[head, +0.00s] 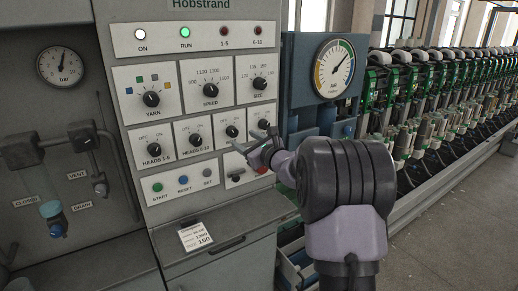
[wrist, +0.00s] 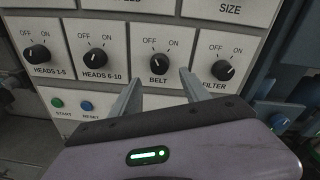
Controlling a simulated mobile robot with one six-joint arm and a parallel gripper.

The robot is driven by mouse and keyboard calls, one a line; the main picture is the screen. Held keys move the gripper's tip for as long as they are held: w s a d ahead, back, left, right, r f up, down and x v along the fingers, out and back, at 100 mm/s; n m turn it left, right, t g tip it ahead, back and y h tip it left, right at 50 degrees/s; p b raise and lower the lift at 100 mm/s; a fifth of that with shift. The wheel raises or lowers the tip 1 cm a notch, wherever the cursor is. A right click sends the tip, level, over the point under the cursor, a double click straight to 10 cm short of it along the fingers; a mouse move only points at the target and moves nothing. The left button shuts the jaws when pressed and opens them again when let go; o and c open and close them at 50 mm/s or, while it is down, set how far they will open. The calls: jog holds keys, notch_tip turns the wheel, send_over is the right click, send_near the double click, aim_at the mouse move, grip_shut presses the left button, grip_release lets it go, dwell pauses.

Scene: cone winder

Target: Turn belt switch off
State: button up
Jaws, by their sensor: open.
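The belt switch (wrist: 158,63) is a black round knob on a white plate marked BELT, with OFF at upper left and ON at upper right. My gripper (wrist: 160,80) is open, with one fingertip to each side below the knob. Nothing is between the fingers, and they look apart from the knob. In the head view my gripper (head: 256,141) is in front of the panel's lower right and partly hides the filter plate.
The heads 6-10 knob (wrist: 95,62) is left of the belt knob and the filter knob (wrist: 222,70) right. The start button (wrist: 57,103) and reset button (wrist: 86,106) are below left. An air gauge (head: 334,69) stands right of the panel.

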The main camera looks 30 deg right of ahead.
jog(key=s, duration=1.1)
jog(key=shift+s+d+r+p, duration=0.15)
jog(key=shift+d+r+p, duration=0.15)
jog(key=shift+d+r, duration=0.05)
